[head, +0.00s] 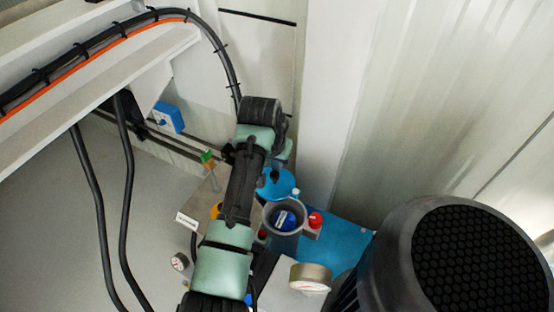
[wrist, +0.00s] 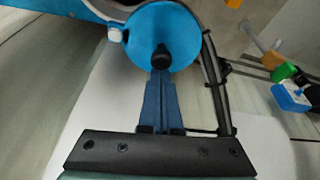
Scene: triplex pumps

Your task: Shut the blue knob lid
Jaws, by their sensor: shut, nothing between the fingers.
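The blue round lid (head: 282,184) stands open behind a grey cup (head: 268,214), joined to its rim side near a small white piece. Inside the cup sits a blue knob (head: 284,220) with a white mark. In the wrist view the lid (wrist: 168,30) shows as a blue disc at the top centre. My gripper (wrist: 161,62) is shut and empty, its dark fingertips in front of the lid's lower part. I cannot tell whether they touch it. In the head view the fingertips are at the lid (head: 274,174), partly hidden by my arm.
A red knob (head: 315,220) stands right of the cup. A pressure gauge (head: 310,278) and a large black motor cover (head: 470,255) are in front. A pale wall (head: 335,100) rises behind. A blue box (head: 167,118) and black cables lie left.

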